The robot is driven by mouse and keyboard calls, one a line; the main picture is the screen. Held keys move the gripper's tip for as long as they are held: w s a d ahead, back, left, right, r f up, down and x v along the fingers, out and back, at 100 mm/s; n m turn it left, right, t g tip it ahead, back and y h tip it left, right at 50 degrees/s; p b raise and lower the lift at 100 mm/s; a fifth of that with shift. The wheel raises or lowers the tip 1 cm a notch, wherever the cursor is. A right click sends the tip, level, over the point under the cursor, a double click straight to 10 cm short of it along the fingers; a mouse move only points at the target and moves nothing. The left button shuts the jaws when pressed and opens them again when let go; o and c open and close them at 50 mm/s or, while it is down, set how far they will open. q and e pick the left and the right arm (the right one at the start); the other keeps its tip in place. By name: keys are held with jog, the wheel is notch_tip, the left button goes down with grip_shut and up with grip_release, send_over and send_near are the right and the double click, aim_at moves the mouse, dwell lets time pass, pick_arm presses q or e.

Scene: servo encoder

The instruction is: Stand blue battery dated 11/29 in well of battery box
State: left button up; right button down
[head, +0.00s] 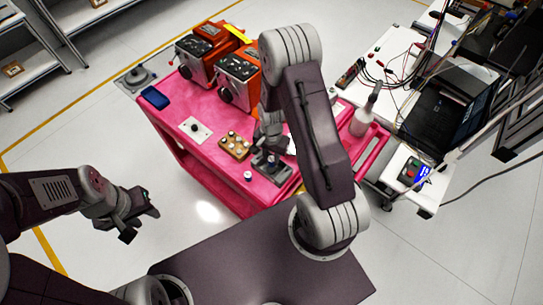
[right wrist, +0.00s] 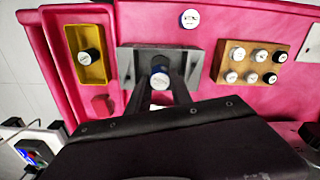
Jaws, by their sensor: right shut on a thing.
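My right gripper (right wrist: 160,84) is shut on a blue battery (right wrist: 159,70) with a pale top. The battery is at the middle of the grey battery box (right wrist: 128,60), over or in its well; I cannot tell how deep it sits. Its date is too small to read. In the head view the box (head: 285,176) is partly hidden under my right gripper (head: 267,152). My left gripper (head: 141,224) is open and empty, out to the left of the cart over the floor.
A wooden holder (right wrist: 225,75) with several batteries stands beside the box. A yellow tray (right wrist: 97,72) holds a dark battery (right wrist: 88,56). A lone white-topped battery (right wrist: 189,19) stands on the pink cart (head: 215,165).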

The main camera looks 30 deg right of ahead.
jog(key=shift+f, duration=0.25)
jog(key=shift+f+b, duration=1.85)
jog(key=shift+f, duration=0.3)
jog(key=c, duration=1.1)
grip_release()
jog(key=shift+o, duration=0.2)
jog(key=shift+r, duration=0.1)
jog(key=shift+c, duration=0.5)
notch_tip(320, 180, up, 8)
jog(key=p, duration=0.7)
jog(key=shift+s+f, duration=0.1)
jog(key=shift+f, duration=0.15)
